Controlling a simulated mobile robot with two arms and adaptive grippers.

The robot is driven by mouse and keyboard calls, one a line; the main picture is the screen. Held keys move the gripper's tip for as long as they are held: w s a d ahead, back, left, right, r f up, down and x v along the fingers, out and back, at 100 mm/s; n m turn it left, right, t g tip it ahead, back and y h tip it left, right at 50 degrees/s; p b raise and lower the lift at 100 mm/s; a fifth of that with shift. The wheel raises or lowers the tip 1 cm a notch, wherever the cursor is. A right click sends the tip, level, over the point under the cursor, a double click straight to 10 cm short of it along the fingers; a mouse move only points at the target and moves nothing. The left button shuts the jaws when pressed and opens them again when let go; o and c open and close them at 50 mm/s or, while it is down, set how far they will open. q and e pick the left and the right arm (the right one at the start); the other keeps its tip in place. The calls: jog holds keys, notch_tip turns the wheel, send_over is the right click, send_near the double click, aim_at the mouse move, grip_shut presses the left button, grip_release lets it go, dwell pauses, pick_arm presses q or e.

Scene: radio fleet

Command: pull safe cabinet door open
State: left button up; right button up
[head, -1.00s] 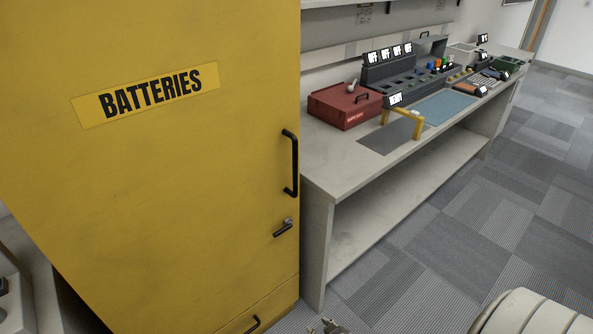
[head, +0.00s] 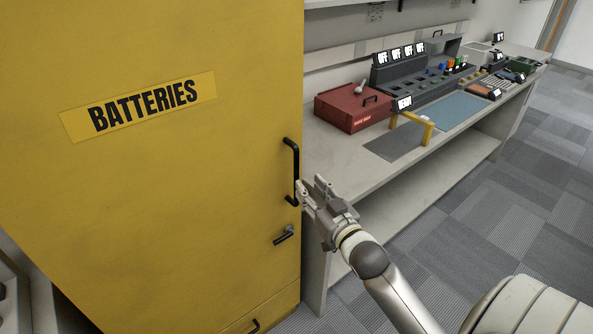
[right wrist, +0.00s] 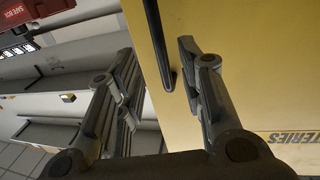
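A tall yellow cabinet (head: 150,210) labelled BATTERIES fills the left of the head view; its door looks closed. A black vertical bar handle (head: 291,158) sits near the door's right edge, with a small lever latch (head: 284,235) below it. My right gripper (head: 311,186) is open beside the handle's lower end. In the right wrist view the handle (right wrist: 157,42) shows between the spread fingers of the gripper (right wrist: 158,68), nearer the right one; I cannot tell whether they touch. My left gripper is not in view.
A pale workbench (head: 335,165) stands right of the cabinet, close behind my right gripper. On it are a red box (head: 350,112), a yellow bracket (head: 412,124) and control panels. Carpeted floor (head: 500,215) is clear at the right. A lower drawer handle (head: 254,326) shows.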

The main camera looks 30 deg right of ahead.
aim_at(298, 173)
jog(key=w, duration=0.5)
jog(key=w+d+p, duration=0.1)
jog(key=w, duration=0.2)
jog(key=shift+w, duration=0.15)
jog(key=shift+c, duration=0.3)
grip_shut()
